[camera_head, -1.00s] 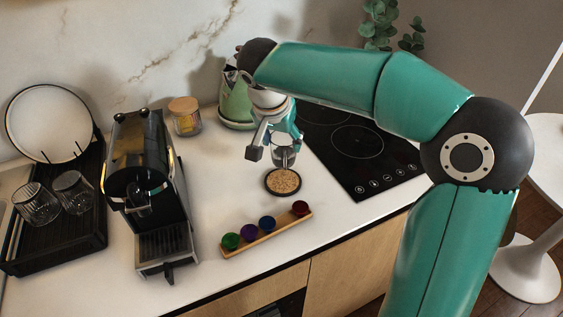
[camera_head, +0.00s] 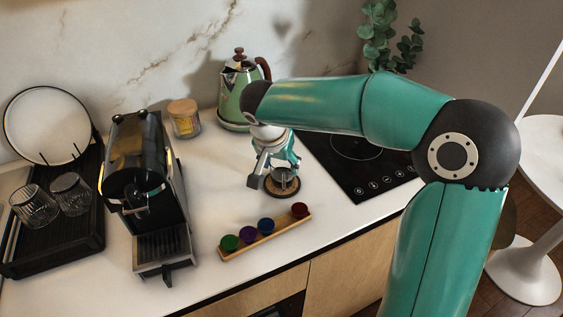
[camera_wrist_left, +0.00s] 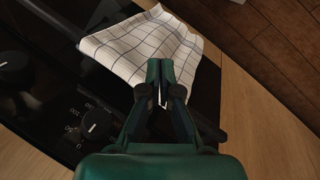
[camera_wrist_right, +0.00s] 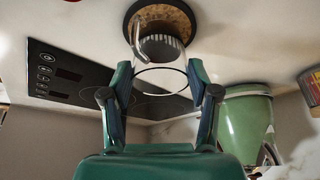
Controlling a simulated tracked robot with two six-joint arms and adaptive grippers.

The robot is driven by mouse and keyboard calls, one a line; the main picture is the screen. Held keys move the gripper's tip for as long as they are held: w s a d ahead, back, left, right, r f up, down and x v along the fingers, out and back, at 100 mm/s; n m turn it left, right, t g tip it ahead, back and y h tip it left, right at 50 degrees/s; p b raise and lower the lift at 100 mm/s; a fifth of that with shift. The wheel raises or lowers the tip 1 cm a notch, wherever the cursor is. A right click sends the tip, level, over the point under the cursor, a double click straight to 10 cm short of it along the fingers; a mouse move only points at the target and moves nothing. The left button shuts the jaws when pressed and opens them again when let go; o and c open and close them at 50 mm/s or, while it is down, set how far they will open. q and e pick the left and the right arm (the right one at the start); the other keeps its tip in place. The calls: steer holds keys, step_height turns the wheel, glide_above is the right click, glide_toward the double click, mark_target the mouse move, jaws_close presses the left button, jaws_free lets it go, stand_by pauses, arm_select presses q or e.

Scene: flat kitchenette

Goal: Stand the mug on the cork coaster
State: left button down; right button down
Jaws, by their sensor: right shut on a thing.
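The mug (camera_wrist_right: 161,47) is clear glass with a ribbed lower part and a handle at its left in the right wrist view. My right gripper (camera_wrist_right: 160,78) is shut on it, one finger on each side near the rim. The cork coaster (camera_wrist_right: 168,14), round with a dark edge, lies beyond the mug's base. In the head view my right gripper (camera_head: 277,165) is low over the coaster (camera_head: 283,195), and the mug is partly hidden. I cannot tell if its base touches the cork. My left gripper (camera_wrist_left: 160,68) is shut and empty in the left wrist view.
A rack of coloured capsules (camera_head: 265,236) lies in front of the coaster. The coffee machine (camera_head: 150,190) stands left, the green kettle (camera_head: 232,100) behind, the black hob (camera_head: 375,175) right. A checked towel (camera_wrist_left: 125,45) lies beyond my left gripper.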

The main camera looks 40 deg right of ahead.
steer(key=shift+c, duration=1.4)
jaws_free()
steer(key=shift+r+p, duration=0.2)
steer(key=shift+p, duration=0.15)
steer(key=v, duration=1.1)
steer(key=shift+s+a+r, duration=0.15)
steer(key=shift+a+r, duration=0.1)
steer(key=shift+r, duration=0.1)
